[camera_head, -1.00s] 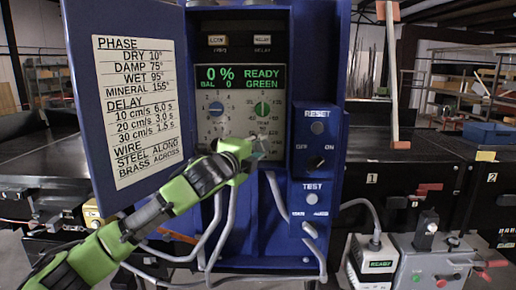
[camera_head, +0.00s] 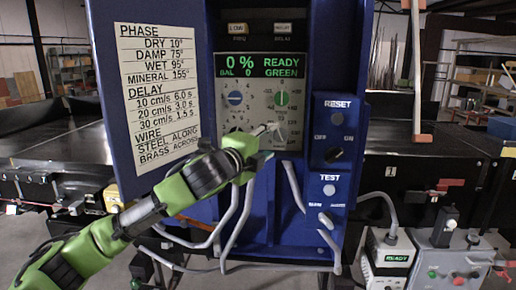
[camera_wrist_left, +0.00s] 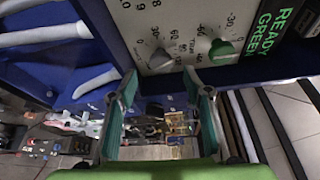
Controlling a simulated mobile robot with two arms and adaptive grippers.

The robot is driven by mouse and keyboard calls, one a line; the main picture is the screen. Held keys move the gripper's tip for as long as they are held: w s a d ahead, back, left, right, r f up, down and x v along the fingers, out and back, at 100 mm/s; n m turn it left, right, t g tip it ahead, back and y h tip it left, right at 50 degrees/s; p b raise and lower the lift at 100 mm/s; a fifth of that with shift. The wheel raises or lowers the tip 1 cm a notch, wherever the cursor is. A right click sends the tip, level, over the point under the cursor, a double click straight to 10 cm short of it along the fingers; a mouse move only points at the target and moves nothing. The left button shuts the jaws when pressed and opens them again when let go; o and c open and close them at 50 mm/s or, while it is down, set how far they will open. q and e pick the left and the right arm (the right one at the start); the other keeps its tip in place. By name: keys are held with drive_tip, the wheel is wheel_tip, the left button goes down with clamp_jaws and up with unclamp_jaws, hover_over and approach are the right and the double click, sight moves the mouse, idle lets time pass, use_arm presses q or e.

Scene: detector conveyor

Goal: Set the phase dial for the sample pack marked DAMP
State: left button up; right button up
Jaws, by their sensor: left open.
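The control panel in the blue cabinet carries a blue knob (camera_head: 235,98), a green knob (camera_head: 281,99) and a lower grey knob (camera_wrist_left: 160,58). The small dial labels are too blurred to name surely. The door chart (camera_head: 158,95) reads PHASE, with DAMP 75°. My left gripper (camera_head: 269,145) is at the panel's lower right. In the left wrist view my left gripper (camera_wrist_left: 161,92) is open and empty, with the grey knob just ahead, roughly centred between the fingertips. The green knob sits to its right. No pack marked DAMP is readable. My right gripper is out of view.
The display (camera_head: 260,66) reads 0 %, BAL 0, READY GREEN. RESET (camera_head: 333,133) and TEST (camera_head: 329,190) controls are on the right side. Grey cables (camera_head: 239,225) hang below the panel. A small box marked READY (camera_head: 390,257) stands at lower right beside a grey control box (camera_head: 449,262).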

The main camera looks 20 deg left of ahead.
use_arm(q)
drive_tip(key=s, duration=0.6)
drive_tip(key=shift+a+r, duration=0.15)
drive_tip(key=shift+a, duration=0.15)
